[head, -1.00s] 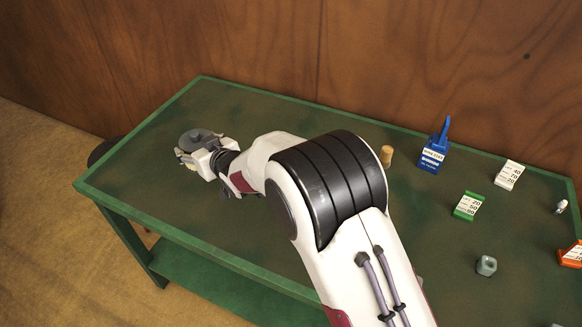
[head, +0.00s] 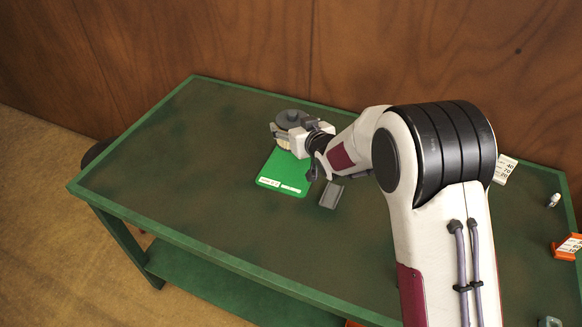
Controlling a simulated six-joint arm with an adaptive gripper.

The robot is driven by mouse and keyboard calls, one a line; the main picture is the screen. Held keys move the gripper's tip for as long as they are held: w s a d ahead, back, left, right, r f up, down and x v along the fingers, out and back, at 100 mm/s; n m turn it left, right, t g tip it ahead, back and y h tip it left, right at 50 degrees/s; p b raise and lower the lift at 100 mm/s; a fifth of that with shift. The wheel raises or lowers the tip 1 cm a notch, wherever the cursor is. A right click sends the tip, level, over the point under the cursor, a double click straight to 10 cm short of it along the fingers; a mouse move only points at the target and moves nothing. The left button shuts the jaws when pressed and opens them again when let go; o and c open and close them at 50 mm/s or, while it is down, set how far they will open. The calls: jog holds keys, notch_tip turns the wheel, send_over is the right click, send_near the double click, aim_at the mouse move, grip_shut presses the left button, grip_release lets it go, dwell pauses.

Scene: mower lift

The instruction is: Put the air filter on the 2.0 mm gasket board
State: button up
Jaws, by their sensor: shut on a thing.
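My gripper (head: 288,135) is shut on the air filter (head: 291,118), a round piece with a dark grey top and a cream side, in the head view. A flat green board (head: 283,172) with white labels lies on the table. Its label is too small to read, so I cannot tell whether it is the 2.0 mm gasket board. The filter shows over the board's far end, and the gripper and filter hide part of that end. I cannot tell whether the filter is touching the board or above it.
A small grey block (head: 331,195) lies right of the board, near my wrist. A white number card (head: 505,170), a small white part (head: 553,200) and an orange card (head: 567,247) stand at the right. The left of the green table (head: 160,170) is clear.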

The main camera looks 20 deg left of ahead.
jog(key=shift+s+a, duration=0.1)
jog(key=shift+s, duration=0.1)
jog(key=shift+f, duration=0.1)
send_over(291, 167)
jog(key=shift+f, duration=3.05)
jog(key=shift+f, duration=1.85)
jog(key=shift+f, duration=0.1)
jog(key=o, duration=1.2)
jog(key=shift+f, duration=0.1)
jog(key=shift+c, duration=0.2)
jog(key=shift+r, duration=0.2)
jog(key=v, duration=1.2)
